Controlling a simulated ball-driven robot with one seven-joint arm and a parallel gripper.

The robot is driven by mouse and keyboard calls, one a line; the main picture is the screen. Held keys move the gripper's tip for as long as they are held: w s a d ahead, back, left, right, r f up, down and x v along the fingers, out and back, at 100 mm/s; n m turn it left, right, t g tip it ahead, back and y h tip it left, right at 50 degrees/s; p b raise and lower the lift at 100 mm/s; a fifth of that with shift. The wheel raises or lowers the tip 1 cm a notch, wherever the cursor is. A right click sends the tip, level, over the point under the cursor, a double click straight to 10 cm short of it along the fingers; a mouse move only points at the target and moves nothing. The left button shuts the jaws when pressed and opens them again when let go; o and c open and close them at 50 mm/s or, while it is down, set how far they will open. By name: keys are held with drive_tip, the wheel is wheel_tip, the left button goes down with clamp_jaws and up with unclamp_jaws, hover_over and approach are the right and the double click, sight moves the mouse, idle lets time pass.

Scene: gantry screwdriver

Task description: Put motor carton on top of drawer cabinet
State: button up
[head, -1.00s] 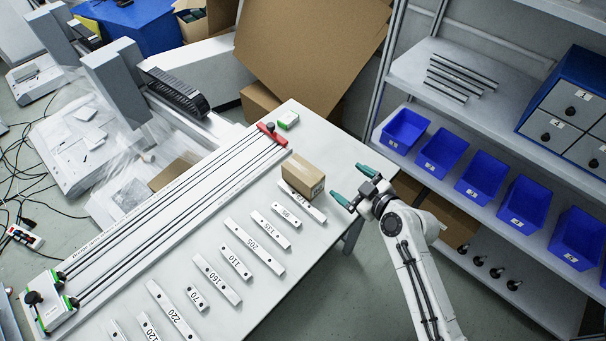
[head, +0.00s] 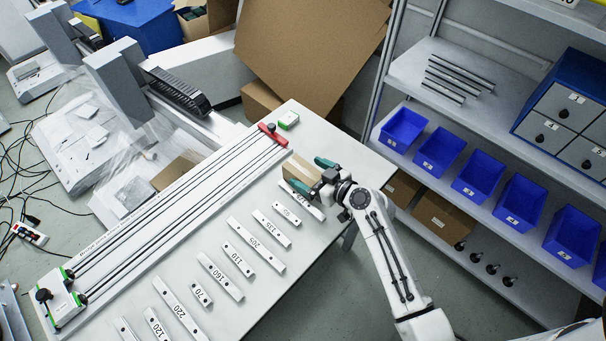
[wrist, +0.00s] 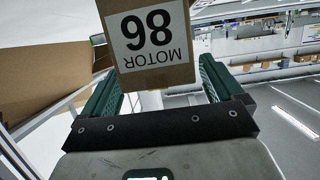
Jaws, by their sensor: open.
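The motor carton (head: 299,167), a small brown box, stands on the far right part of the white table. In the wrist view the carton (wrist: 152,42) shows a white label with MOTOR and a number, upside down. My gripper (head: 309,173) is open, with one green finger on each side of the carton; whether they touch it I cannot tell. Both fingers also show in the wrist view (wrist: 158,82). The drawer cabinet (head: 584,72), blue with grey numbered drawers, stands on the shelf at the right. Its top is partly out of frame.
Several numbered white bars lie on the table (head: 262,290) near the carton. A long rail with a red end piece (head: 272,134) runs behind them. Blue bins (head: 448,150) line the shelf below the cabinet. Metal rods (head: 455,78) lie left of the cabinet. A big cardboard sheet (head: 310,50) leans behind the table.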

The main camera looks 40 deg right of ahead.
sight(304, 170)
drive_tip(key=shift+x, duration=1.5)
clamp_jaws()
drive_tip(key=shift+r, duration=0.15)
